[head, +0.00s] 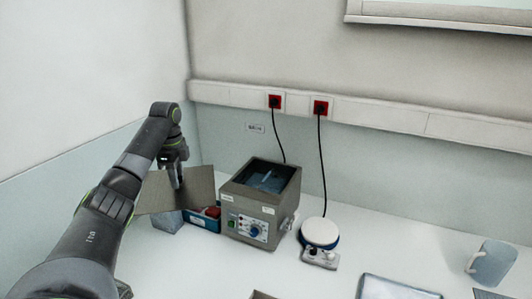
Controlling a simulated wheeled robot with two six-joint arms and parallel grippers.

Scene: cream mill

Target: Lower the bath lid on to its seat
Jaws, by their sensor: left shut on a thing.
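The water bath (255,228) is a grey-beige box with a control panel on its front. Its top is open and shows a dark inside with water and a thin pale thing in it. The bath lid (203,187) is a flat grey-brown plate, held tilted to the left of the bath and apart from its opening. My left gripper (178,184) is shut on the lid, with its fingers pointing down in front of the plate. The exact grip point is partly hidden by the fingers. My right gripper is not in view.
Behind and below the lid stand a grey block (168,222) and a blue box with red contents (205,220). Right of the bath is a round white-topped device (320,233). A mug (491,263) and a tray (398,289) lie further right. Two black cords hang from red sockets.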

